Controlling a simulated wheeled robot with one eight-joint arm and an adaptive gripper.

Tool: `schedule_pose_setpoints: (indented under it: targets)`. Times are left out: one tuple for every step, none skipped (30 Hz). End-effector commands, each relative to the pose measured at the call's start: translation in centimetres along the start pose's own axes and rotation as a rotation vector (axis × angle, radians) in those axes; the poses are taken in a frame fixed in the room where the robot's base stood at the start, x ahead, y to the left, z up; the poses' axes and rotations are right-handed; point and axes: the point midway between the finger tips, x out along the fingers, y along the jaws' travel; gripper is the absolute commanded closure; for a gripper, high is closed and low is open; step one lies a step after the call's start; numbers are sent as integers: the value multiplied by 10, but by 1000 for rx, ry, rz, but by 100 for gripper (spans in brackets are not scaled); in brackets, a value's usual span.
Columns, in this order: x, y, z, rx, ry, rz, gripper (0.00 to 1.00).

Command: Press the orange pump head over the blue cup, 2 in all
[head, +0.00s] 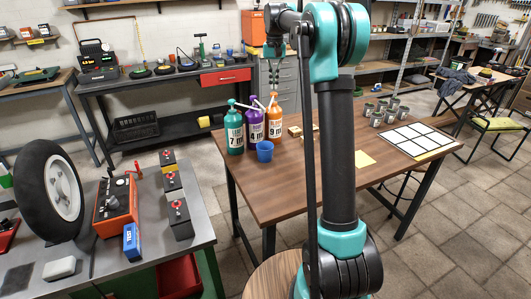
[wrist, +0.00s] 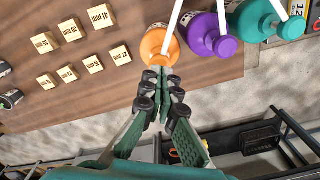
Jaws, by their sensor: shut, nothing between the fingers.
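The orange pump bottle (head: 275,122), labelled 9, stands on the wooden table at the right end of a row of three. In the wrist view its orange top (wrist: 158,42) and white spout (wrist: 175,14) lie just beyond my fingertips. The blue cup (head: 265,151) stands in front of the bottles; I do not see it in the wrist view. My gripper (head: 273,86) is above the orange bottle, pointing down. Its fingers (wrist: 160,82) are shut and empty. I cannot tell whether they touch the pump head.
A purple bottle (head: 256,126) and a green bottle (head: 234,136) stand close beside the orange one. Small wooden number blocks (wrist: 68,73) lie nearby. Several metal cans (head: 377,118) and a white grid board (head: 415,140) are further right. The table's middle is mostly clear.

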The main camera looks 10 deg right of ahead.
Motion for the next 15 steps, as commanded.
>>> schedule_pose_setpoints:
  targets:
    - [0,0,0,0,0,0,100]
    - [0,0,0,0,0,0,100]
    - [0,0,0,0,0,0,100]
    - [0,0,0,0,0,0,100]
    - [0,0,0,0,0,0,100]
    - [0,0,0,0,0,0,100]
    - [0,0,0,0,0,0,100]
    - [0,0,0,0,0,0,100]
    - [-1,0,0,0,0,0,100]
    - [-3,0,0,0,0,0,100]
    - [-5,0,0,0,0,0,100]
    - [-8,0,0,0,0,0,100]
    - [-11,0,0,0,0,0,100]
    - [-14,0,0,0,0,0,100]
    - [-17,0,0,0,0,0,100]
